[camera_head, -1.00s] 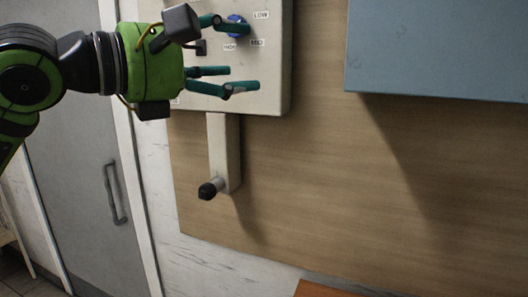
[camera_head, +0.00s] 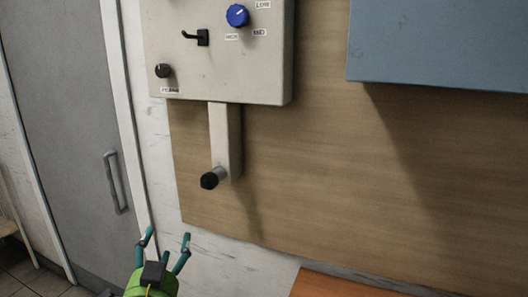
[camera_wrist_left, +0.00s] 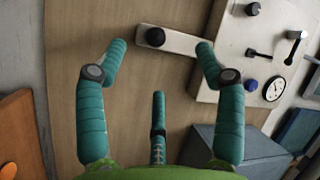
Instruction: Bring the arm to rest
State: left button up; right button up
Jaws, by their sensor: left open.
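My left gripper (camera_head: 165,243) is low in the head view, below the wall panel, with its green body at the bottom edge. Its teal fingers are spread and empty, pointing up. The left wrist view shows the open fingers (camera_wrist_left: 160,62) with nothing between them. Beyond them is the wooden board (camera_wrist_left: 180,80). My right gripper is in neither view.
A pale control box (camera_head: 215,75) with a blue knob (camera_head: 237,16), a black hook and a black knob (camera_head: 163,71) hangs on the board. Below it is an arm with a black-tipped peg (camera_head: 210,180). A blue-grey box (camera_head: 440,45) is at right, a grey door (camera_head: 65,120) at left.

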pick_arm(q)
jog(key=s+a+f+n+g, duration=0.1)
jog(key=s+f+n+g, duration=0.15)
jog(key=f, duration=0.45)
jog(key=s+a+f+n+g, duration=0.1)
jog(key=s+f+g, duration=0.2)
jog(key=f, duration=0.3)
jog(key=s+d+f+n+g+h, duration=0.1)
jog(key=s+f+g, duration=0.4)
jog(key=s+f, duration=0.5)
jog(key=s+d+f+n+g+h, duration=0.15)
jog(key=s+f+g, duration=0.35)
jog(key=s+f, duration=0.5)
jog(key=s+f+g, duration=0.1)
jog(key=s+f, duration=0.1)
jog(key=f, duration=0.8)
jog(key=s+f+g, duration=0.1)
jog(key=s+f, duration=0.1)
jog(key=f, duration=0.9)
jog(key=s+a+f+y, duration=0.1)
jog(key=s+a+f, duration=0.2)
jog(key=s+f, duration=1.1)
jog(key=shift+s+a+f+g, duration=0.15)
jog(key=shift+s+g, duration=0.3)
jog(key=shift+s, duration=0.7)
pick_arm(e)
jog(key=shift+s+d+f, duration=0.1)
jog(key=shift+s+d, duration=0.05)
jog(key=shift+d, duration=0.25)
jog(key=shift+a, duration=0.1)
